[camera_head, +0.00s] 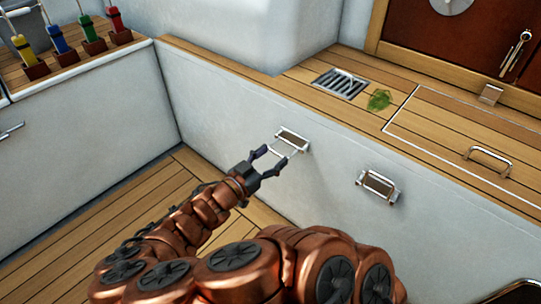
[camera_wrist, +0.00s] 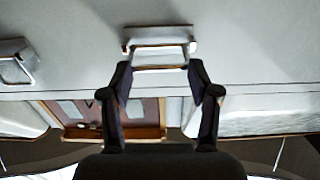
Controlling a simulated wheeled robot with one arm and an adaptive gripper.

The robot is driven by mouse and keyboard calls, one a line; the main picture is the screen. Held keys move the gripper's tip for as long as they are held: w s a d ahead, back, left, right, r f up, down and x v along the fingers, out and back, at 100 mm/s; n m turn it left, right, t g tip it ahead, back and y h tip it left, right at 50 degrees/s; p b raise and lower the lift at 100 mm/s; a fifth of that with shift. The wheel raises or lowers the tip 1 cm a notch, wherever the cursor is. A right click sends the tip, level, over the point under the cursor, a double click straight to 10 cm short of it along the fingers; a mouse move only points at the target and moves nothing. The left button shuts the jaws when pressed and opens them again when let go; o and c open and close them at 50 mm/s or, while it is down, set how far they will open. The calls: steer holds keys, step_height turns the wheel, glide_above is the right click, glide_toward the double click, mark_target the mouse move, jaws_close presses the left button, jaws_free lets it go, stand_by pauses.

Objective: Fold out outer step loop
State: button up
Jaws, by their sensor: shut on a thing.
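Two metal step loops sit on the pale cockpit wall. The left loop (camera_head: 291,139) stands out from its mounting plate towards my gripper. In the wrist view this loop (camera_wrist: 160,52) lies straight ahead, its crossbar between the fingertips. My gripper (camera_head: 270,158) is shut on the loop, with one dark finger at each side of it; the fingers also show in the wrist view (camera_wrist: 160,88). The right loop (camera_head: 378,186) appears folded close to the wall, apart from my gripper; it also shows at the left edge of the wrist view (camera_wrist: 16,62).
Above the wall is a wooden ledge with a drain grate (camera_head: 341,83), a green clump (camera_head: 379,99) and a hatch with a metal handle (camera_head: 489,160). Coloured rope handles (camera_head: 88,35) stand at upper left. The wooden floor (camera_head: 110,215) at left is clear.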

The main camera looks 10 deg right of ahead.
steer(key=shift+w+f, duration=0.1)
stand_by(0.5)
steer(key=o, duration=1.2)
steer(key=v, duration=1.2)
steer(key=shift+f, duration=0.2)
